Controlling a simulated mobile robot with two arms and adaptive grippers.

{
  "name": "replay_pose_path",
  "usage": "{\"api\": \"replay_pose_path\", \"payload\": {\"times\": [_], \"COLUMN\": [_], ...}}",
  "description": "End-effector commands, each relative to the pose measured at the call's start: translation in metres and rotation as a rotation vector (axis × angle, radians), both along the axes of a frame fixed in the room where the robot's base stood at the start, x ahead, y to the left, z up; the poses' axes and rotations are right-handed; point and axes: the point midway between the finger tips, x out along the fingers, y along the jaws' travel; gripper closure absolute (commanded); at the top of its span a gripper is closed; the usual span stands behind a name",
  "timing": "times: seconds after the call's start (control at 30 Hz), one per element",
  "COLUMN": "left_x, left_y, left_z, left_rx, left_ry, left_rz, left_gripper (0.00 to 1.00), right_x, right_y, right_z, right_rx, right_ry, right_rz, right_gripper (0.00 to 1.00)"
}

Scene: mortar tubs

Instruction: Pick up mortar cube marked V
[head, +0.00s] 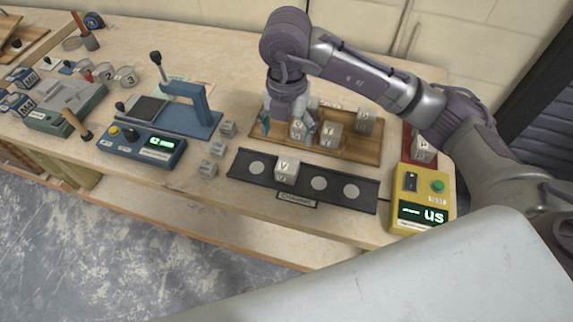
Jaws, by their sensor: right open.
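A grey mortar cube marked V (287,168) stands on a black strip (240,165) with round pale spots, labelled CHAMBER. My right gripper (288,131) points down over the left part of a wooden tray (370,152), behind that strip. Its fingers are open, and one grey cube (298,131) shows between or just behind them; I cannot tell which, and its mark is too small to read surely. Other cubes (331,133) and (364,120) stand to the right on the same tray. My left gripper is out of view.
A yellow tester (410,205) with a lit display and a red plate holding a cube (423,150) stand at the right. Three small cubes (208,168) lie left of the strip. A blue scale (143,146) and blue stand (190,122) are further left.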

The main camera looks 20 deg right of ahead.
Motion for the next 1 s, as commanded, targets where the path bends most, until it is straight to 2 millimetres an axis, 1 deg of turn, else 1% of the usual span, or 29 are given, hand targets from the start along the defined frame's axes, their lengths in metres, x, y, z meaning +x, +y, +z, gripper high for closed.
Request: {"api": "replay_pose_path", "payload": {"times": [0.03,0.1,0.2,0.3,0.43,0.53,0.67,0.7,0.8,0.9,1.0], "left_x": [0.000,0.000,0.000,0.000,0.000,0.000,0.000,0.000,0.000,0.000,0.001], "left_y": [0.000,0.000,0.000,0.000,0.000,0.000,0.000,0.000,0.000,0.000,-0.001], "left_z": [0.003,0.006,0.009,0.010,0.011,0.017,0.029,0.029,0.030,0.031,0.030], "left_rx": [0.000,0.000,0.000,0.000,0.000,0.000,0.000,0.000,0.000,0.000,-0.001], "left_ry": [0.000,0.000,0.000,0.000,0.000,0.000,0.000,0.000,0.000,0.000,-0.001], "left_rz": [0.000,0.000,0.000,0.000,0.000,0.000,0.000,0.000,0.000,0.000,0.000], "left_gripper": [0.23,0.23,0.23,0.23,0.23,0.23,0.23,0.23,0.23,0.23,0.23], "right_x": [-0.002,-0.002,-0.001,-0.001,-0.002,-0.003,-0.007,-0.007,-0.006,-0.006,-0.006], "right_y": [-0.001,0.000,0.000,0.000,0.000,0.000,0.000,0.000,0.000,0.000,0.000], "right_z": [-0.010,-0.025,-0.043,-0.055,-0.063,-0.071,-0.090,-0.097,-0.109,-0.115,-0.115], "right_rx": [-0.001,0.000,0.002,0.003,0.004,0.003,0.003,0.003,0.004,0.004,0.005], "right_ry": [0.007,0.007,0.005,0.004,0.004,0.006,0.008,0.005,0.004,0.002,0.002], "right_rz": [-0.001,0.000,0.000,0.002,0.003,0.002,0.004,0.002,0.003,0.004,0.004], "right_gripper": [0.19,0.19,0.19,0.19,0.19,0.19,0.19,0.19,0.19,0.19,0.19]}}
